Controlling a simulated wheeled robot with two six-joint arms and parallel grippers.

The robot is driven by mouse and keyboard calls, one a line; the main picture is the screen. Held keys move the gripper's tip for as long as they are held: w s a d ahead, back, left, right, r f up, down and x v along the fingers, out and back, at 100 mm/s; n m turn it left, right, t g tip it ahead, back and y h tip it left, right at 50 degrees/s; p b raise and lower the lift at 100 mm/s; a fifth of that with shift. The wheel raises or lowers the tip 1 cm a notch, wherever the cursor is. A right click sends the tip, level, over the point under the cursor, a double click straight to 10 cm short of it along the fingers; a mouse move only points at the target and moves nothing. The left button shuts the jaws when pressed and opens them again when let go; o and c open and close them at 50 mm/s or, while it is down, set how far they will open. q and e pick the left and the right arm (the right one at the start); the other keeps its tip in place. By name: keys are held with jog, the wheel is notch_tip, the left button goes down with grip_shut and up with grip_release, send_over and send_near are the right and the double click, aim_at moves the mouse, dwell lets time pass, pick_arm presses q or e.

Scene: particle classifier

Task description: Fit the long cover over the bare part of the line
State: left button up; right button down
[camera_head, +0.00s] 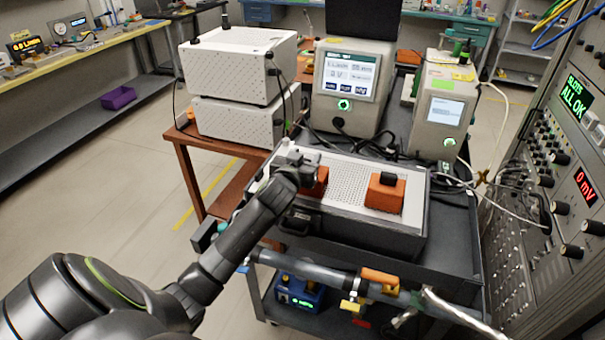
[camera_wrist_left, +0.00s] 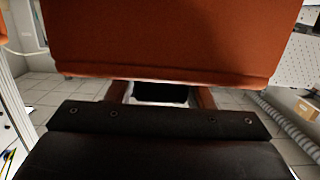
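My left gripper (camera_head: 303,172) is at the left end of the perforated top of a grey case. It is at an orange block (camera_head: 317,184), which it partly hides; its fingertips and any grip are unclear. In the left wrist view a large orange body (camera_wrist_left: 175,40) fills the top, very close. A second orange block (camera_head: 384,196) with a black top sits on the right of the case. I cannot tell which is the long cover. The line, a grey pipe (camera_head: 318,271), runs along the cart's front. An orange piece (camera_head: 380,277) sits on it. My right gripper is not in view.
The case (camera_head: 350,229) stands on a dark cart (camera_head: 455,228). Two instruments with screens (camera_head: 352,75) and (camera_head: 445,111) stand behind it, with loose cables beside them. A control panel (camera_head: 560,190) closes off the right. White cable-like strands (camera_head: 455,311) lie at the pipe's right end.

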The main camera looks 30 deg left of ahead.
pick_arm(q)
jog(key=c, duration=0.7)
notch_tip(320, 180, up, 10)
jog(key=s+d+r+m+h, duration=0.1)
jog(key=s+d, duration=0.3)
jog(key=d, duration=0.2)
jog(key=s+d+r+h, duration=0.1)
jog(key=s+d, duration=0.3)
jog(key=d, duration=0.2)
jog(key=s+d+r+m+h+b, duration=0.1)
jog(key=s+d+r, duration=0.1)
jog(key=s+d, duration=0.2)
jog(key=shift+s+d+m+t+h, duration=0.1)
jog(key=shift+d+m+t+h, duration=0.2)
jog(key=shift+d, duration=1.05)
